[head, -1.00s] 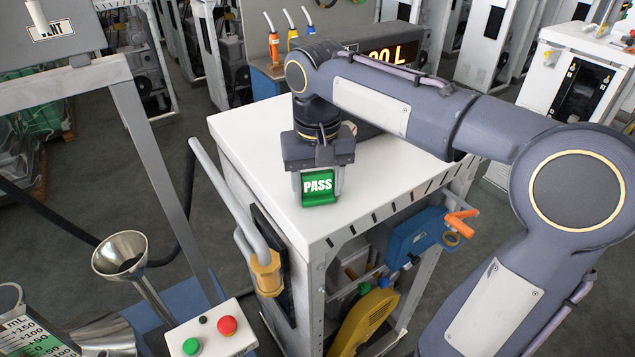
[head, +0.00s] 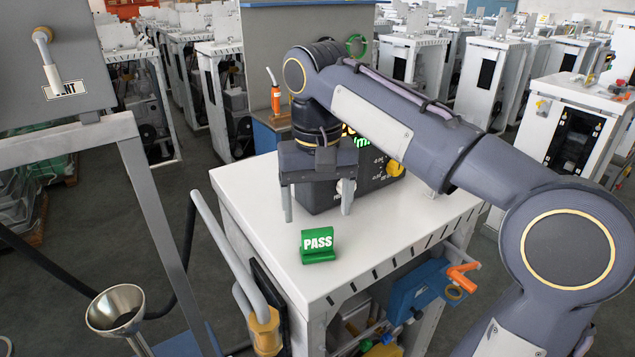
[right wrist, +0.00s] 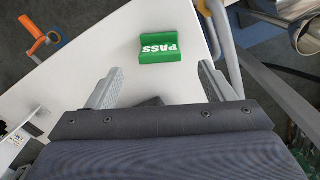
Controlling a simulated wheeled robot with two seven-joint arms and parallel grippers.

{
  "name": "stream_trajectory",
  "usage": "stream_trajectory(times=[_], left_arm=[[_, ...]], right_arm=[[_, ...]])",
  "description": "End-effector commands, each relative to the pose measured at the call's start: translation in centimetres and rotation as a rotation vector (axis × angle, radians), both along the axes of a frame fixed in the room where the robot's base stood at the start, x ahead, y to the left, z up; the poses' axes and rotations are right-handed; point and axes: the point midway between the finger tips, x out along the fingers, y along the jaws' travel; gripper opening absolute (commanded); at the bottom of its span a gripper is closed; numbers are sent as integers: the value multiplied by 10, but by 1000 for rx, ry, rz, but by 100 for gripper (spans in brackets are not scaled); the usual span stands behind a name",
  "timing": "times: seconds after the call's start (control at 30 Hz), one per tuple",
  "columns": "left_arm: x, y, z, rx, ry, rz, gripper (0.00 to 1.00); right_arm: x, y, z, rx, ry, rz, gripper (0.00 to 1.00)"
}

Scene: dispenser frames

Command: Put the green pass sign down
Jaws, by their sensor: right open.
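The green PASS sign (head: 318,246) stands on the white top of the cabinet (head: 262,228), near its front left part, with its lettering facing me. It also shows in the right wrist view (right wrist: 160,44), beyond the fingertips. My right gripper (head: 318,212) is open and empty. It is behind and above the sign, with its two fingers apart and clear of it. In the right wrist view the spread fingers (right wrist: 157,78) have only bare white surface between their tips. My left gripper is not in view.
A dark box with a yellow knob (head: 394,168) stands on the cabinet top behind my right gripper. A metal funnel (head: 115,310) and a grey frame are at the left. A blue device with an orange handle (head: 462,278) is below the cabinet's edge. The front white top is clear.

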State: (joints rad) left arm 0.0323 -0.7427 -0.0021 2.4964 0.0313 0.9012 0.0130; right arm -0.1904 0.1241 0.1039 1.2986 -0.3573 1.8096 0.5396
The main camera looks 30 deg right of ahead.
Motion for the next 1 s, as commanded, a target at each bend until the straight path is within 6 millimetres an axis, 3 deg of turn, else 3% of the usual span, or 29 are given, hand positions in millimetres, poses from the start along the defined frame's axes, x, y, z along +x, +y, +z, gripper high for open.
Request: stream_trajectory(times=[0.1, 0.23, 0.43, 0.57, 0.67, 0.77, 1.0], left_arm=[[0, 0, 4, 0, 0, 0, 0], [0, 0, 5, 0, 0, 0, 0], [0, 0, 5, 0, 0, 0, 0], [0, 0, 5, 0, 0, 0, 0], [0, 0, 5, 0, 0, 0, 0], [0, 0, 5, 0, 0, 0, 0], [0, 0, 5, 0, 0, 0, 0]], right_arm=[[1, 1, 22, 0, -2, 2, 76], [0, 0, 34, 0, -1, 1, 76], [-1, 0, 38, 1, -1, 3, 76], [-13, -5, 28, 22, -31, 29, 76], [-36, -8, 6, 69, -90, 78, 76], [-67, -8, -28, 131, -178, 128, 76], [-133, 15, -118, 252, -396, 174, 76]])
